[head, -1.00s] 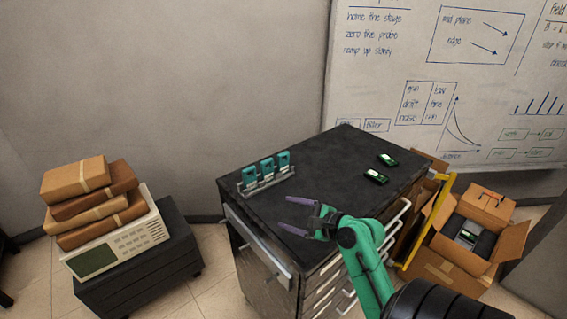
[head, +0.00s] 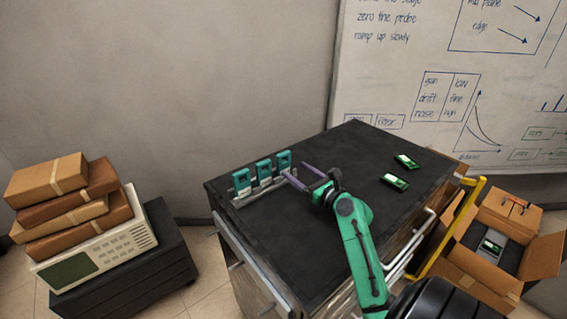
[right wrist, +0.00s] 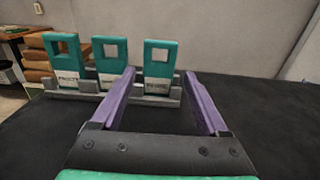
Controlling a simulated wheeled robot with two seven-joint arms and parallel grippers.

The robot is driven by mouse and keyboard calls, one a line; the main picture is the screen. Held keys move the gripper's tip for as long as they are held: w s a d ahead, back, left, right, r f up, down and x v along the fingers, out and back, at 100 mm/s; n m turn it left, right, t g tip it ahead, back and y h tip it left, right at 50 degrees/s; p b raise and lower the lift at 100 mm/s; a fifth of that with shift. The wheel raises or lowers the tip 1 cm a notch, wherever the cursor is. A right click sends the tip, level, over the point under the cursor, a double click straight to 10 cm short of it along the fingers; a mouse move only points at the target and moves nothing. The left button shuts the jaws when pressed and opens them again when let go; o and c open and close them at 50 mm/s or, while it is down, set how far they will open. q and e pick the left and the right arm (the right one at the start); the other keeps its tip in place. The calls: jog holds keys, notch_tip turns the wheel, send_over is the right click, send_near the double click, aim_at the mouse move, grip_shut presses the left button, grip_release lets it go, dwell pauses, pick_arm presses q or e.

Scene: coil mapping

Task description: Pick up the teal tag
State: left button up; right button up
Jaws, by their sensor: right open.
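Three teal tags stand upright in a grey rack (head: 238,203) on the dark cabinet top: a left tag (head: 242,182), a middle tag (head: 264,171) and a right tag (head: 283,160). The right wrist view shows the same left tag (right wrist: 65,55), middle tag (right wrist: 110,60) and right tag (right wrist: 160,58), each with a square hole and a white label. My right gripper (head: 300,178) is open with purple fingers and empty. It is just right of the rack, its fingers pointing toward the right tag. My left gripper is not in view.
Two small green devices, one nearer (head: 394,181) and one farther (head: 406,161), lie on the cabinet top (head: 330,255). A yellow rail (head: 446,232) and open cardboard boxes (head: 530,257) stand at right. Stacked parcels (head: 62,200) rest on an instrument at left.

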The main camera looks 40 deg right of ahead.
aim_at(285, 163)
jog(key=w+p, duration=0.1)
jog(key=w, duration=0.4)
jog(key=shift+w+r+p, duration=0.15)
jog(key=shift+w+p, duration=0.1)
jog(key=shift+p, duration=0.1)
jog(key=shift+w, duration=0.4)
jog(key=shift+w+f, duration=0.15)
jog(key=shift+f, duration=0.1)
jog(key=c, duration=0.9)
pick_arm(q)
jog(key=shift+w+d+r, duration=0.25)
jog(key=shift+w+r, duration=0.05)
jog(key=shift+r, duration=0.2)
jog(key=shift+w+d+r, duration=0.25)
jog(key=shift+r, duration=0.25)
pick_arm(e)
jog(key=shift+r, duration=0.1)
jog(key=shift+c, duration=1)
